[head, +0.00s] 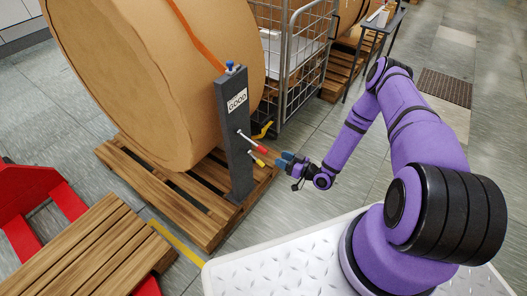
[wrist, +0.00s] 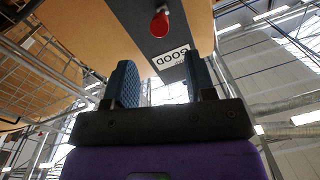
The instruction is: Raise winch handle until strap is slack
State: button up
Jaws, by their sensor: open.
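A dark grey post (head: 236,165) with a "GOOD" label stands against a large brown roll (head: 150,70). An orange strap (head: 197,37) runs over the roll to the post's top and looks straight. A handle with a red grip (head: 262,148) sticks out from the post's side; its red end also shows in the wrist view (wrist: 160,24). Below it is a shorter yellow-tipped piece (head: 258,162). My gripper (head: 283,163) is just right of these, open and apart from the red grip. In the wrist view the fingers (wrist: 162,85) are empty, with the red end beyond them.
The roll rests on a wooden pallet (head: 190,222). A wire cage cart (head: 300,60) stands behind the post. A red pallet jack (head: 20,205) and wooden slats (head: 85,255) are at lower left. Open floor lies to the right.

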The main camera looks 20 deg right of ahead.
aim_at(263, 148)
jog(key=x, duration=1)
grip_shut()
